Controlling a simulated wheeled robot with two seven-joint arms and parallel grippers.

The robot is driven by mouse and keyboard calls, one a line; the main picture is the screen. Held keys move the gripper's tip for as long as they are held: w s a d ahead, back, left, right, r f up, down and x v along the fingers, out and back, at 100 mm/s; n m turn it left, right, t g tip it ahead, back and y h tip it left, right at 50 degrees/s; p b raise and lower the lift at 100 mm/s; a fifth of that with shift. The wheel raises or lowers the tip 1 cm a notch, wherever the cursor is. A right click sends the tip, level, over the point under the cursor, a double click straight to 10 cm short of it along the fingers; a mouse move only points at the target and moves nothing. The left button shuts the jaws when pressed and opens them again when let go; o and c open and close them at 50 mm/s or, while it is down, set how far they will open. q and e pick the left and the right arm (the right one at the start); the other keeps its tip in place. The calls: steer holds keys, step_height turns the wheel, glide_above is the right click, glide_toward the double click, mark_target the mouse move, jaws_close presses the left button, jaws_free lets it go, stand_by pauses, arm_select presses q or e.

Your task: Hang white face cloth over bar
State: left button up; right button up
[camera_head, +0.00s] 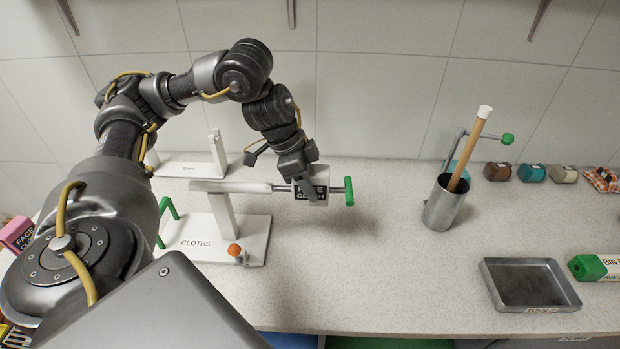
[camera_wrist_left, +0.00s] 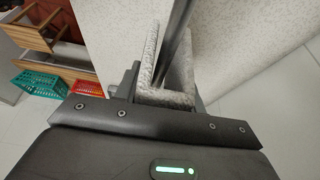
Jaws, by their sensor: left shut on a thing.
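The white face cloth (camera_head: 323,176), with a dark FACE CLOTH label, is at my left gripper (camera_head: 309,190), near the green-tipped end of the bar (camera_head: 232,187). The bar lies level on a white stand marked CLOTHS (camera_head: 240,252). In the left wrist view my left gripper (camera_wrist_left: 160,95) is shut on the speckled white cloth (camera_wrist_left: 168,97). The cloth looks folded in a U, with the metal rod (camera_wrist_left: 178,40) passing between its sides. Whether it rests on the rod is unclear. My right gripper is not seen.
A second white stand (camera_head: 190,169) is behind. A metal cup (camera_head: 443,205) with a wooden stick stands to the right. The counter between bar and cup is clear.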

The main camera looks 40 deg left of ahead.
arm_select(q)
steer(key=shift+f+b, duration=0.85)
steer(key=shift+f, duration=0.9)
steer(key=o, duration=1.1)
steer(key=shift+o, duration=0.2)
steer(key=shift+r, duration=0.1)
steer(key=p+v, duration=0.2)
steer(key=v, duration=0.7)
steer(key=shift+a+r+p, duration=0.1)
steer(key=shift+r+p, duration=0.05)
steer(key=shift+p, duration=0.25)
steer(key=shift+s+a+r, duration=0.2)
steer(key=shift+a+r, duration=0.05)
steer(key=shift+r, duration=0.35)
